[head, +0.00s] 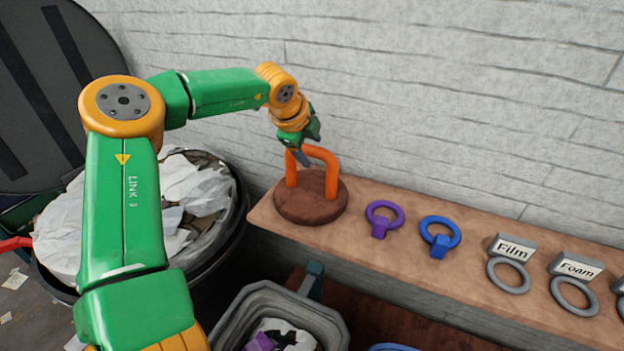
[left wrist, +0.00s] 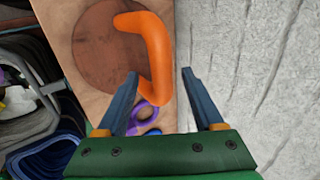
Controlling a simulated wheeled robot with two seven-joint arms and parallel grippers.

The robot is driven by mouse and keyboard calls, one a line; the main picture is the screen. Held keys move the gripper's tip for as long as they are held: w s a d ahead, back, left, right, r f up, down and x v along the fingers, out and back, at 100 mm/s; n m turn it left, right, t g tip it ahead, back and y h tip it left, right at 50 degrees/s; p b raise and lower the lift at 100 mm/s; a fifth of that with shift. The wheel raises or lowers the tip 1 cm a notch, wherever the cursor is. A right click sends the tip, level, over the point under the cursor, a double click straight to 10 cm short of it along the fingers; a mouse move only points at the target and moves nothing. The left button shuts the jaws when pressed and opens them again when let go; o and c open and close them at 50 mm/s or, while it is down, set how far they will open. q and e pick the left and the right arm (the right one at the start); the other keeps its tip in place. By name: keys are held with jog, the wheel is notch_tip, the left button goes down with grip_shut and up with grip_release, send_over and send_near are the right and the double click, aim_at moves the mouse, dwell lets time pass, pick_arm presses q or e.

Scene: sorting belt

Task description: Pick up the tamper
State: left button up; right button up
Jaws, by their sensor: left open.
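The tamper is a round, dark brown base with an upright orange loop handle (head: 328,160), standing on the left end of a wooden shelf. My left gripper (head: 302,158) is at the top of the handle, overlapping its left bend. In the left wrist view, my left gripper (left wrist: 159,73) is open, and part of the orange handle (left wrist: 157,50) appears between its two blue-grey fingers. I cannot tell how deep the handle sits between them or whether they touch it. The brown base (left wrist: 100,45) lies beyond the handle. My right gripper is not in view.
A purple ring (head: 384,213), a blue ring (head: 440,236) and grey rings with Film (head: 512,248) and Foam (head: 577,266) labels lie along the shelf (head: 405,255). A brick wall (head: 430,90) rises close behind. A bin of crumpled paper (head: 238,215) and a grey crate (head: 285,295) stand below.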

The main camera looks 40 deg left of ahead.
pick_arm(q)
jog(key=x, duration=0.3)
jog(key=shift+w, duration=0.2)
jog(key=shift+s+r, duration=0.15)
jog(key=shift+s, duration=0.05)
grip_shut()
jog(key=shift+w, duration=0.15)
dwell(0.8)
